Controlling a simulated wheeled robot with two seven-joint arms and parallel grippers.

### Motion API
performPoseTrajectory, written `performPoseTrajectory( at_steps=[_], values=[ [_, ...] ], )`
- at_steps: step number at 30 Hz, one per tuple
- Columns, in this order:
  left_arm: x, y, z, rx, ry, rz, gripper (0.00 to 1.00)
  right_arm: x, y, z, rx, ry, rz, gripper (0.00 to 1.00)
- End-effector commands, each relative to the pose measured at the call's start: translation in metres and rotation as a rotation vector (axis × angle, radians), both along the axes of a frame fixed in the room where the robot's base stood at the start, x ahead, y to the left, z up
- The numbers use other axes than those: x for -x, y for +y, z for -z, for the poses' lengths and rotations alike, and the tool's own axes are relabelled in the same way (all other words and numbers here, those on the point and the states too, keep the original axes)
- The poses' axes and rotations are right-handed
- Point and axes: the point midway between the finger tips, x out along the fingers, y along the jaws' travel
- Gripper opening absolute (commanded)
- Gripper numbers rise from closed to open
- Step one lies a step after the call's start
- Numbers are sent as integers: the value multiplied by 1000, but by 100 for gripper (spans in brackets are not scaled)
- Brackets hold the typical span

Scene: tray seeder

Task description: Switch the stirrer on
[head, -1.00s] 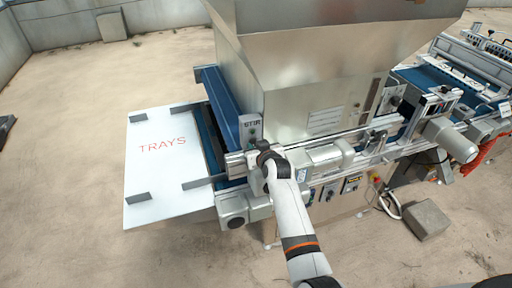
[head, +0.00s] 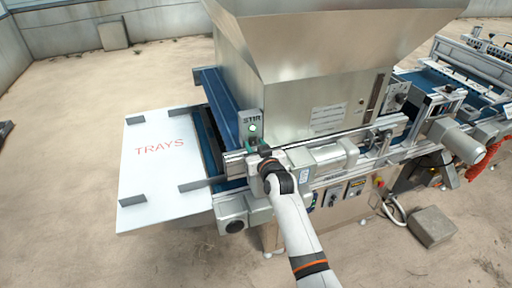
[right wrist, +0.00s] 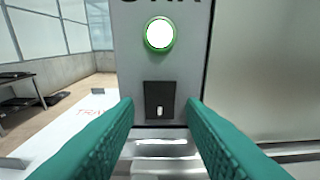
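The grey STIR panel (head: 245,120) stands at the left front corner of the machine, below the hopper. Its round lamp (right wrist: 159,34) has a green ring and glows white in the right wrist view; in the head view the lamp (head: 253,128) looks bright green-white. Below it is a dark switch plate (right wrist: 152,90) with a small white lever (right wrist: 160,111), low on the plate. My right gripper (right wrist: 160,105) has two teal fingers apart, one each side of the switch, with nothing held. In the head view my right gripper (head: 264,151) is just below the panel. My left gripper is not in view.
A white tray table (head: 155,185) marked TRAYS lies left of the panel. A blue guard (head: 215,95) and the metal hopper (head: 285,100) rise behind. A grey block (head: 432,228) lies on the floor.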

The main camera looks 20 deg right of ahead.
Motion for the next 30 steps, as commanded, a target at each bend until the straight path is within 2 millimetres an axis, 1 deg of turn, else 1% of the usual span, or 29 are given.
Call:
performPoseTrajectory(
  at_steps=[10,14,17,24,30],
  values=[
    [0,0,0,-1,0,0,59,1,0,0,0,1,0,44],
    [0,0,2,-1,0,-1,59,9,0,0,0,1,0,44],
    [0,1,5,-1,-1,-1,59,22,0,-1,0,0,0,44],
    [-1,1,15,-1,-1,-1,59,68,-2,-6,1,0,1,44],
    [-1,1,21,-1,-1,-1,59,101,-4,-11,0,1,0,44]
  ],
)
